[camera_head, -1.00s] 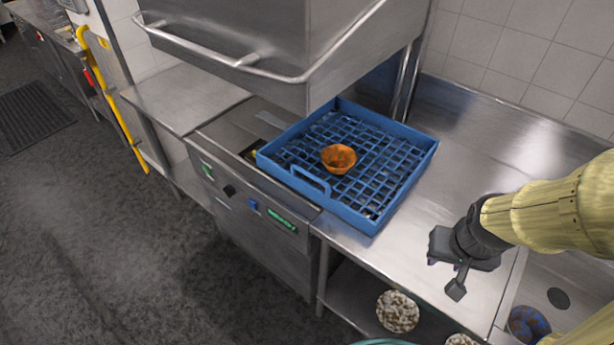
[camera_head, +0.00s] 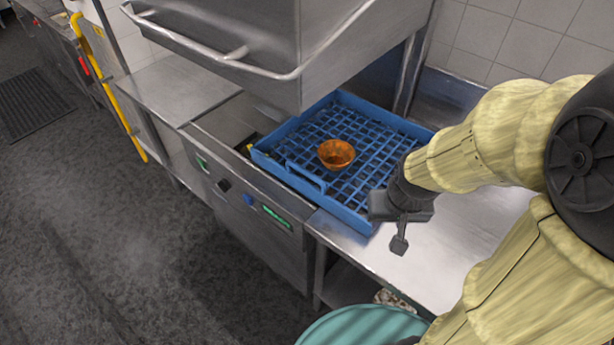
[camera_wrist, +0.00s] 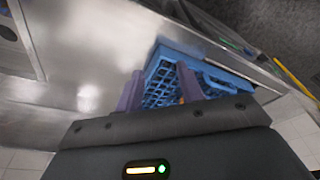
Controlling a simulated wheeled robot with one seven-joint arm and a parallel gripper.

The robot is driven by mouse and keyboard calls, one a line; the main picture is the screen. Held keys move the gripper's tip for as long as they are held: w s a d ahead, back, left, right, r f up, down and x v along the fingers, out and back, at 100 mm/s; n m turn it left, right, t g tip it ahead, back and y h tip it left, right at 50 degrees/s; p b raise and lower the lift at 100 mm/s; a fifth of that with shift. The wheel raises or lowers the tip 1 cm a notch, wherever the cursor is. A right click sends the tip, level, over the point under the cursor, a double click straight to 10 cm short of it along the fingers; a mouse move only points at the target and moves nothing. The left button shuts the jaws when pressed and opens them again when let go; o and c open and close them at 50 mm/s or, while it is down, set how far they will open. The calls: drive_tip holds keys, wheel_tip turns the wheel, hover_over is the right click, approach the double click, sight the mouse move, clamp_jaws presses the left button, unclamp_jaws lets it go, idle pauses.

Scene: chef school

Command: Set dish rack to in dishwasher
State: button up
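The blue dish rack (camera_head: 276,152) sits partly under the raised hood of the steel dishwasher (camera_head: 262,220) and partly on the steel counter to the right. An orange bowl (camera_head: 337,153) rests in the rack. My gripper (camera_head: 385,205) is at the rack's right side in the head view and overlaps its near right corner; contact cannot be told. In the wrist view my gripper (camera_wrist: 160,88) has its two purple fingers apart. The rack (camera_wrist: 163,68) shows between and beyond them. My arm hides the rack's right end in the head view.
The raised hood (camera_head: 250,45) with its bar handle overhangs the rack's back left. A side counter (camera_head: 175,92) to the left is bare. The right counter (camera_head: 455,235) is clear around my arm. A teal round object (camera_head: 360,328) is at the bottom.

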drive_tip(key=shift+s, duration=0.1)
drive_tip(key=n+t+y+b, duration=0.65)
drive_tip(key=t+b, duration=0.35)
drive_tip(key=b, duration=1)
hover_over(362, 218)
drive_tip(key=w+d, duration=0.2)
drive_tip(key=w, duration=0.2)
wheel_tip(362, 218, down, 15)
drive_tip(key=s+y+b, duration=0.1)
drive_tip(key=y+b, duration=0.1)
drive_tip(key=s+a+f+n+y+b, duration=0.1)
drive_tip(key=y, duration=0.1)
drive_tip(key=s+a+f+g+y+b, duration=0.1)
drive_tip(key=y+b, duration=0.1)
drive_tip(key=y, duration=0.1)
drive_tip(key=shift+s+f+n+b, duration=0.1)
drive_tip(key=shift+s+n+b, duration=0.15)
drive_tip(key=shift+s+b, duration=0.1)
drive_tip(key=shift+s+r+g+y, duration=0.2)
drive_tip(key=shift+r+g+y, duration=0.05)
drive_tip(key=shift+g+y, duration=0.1)
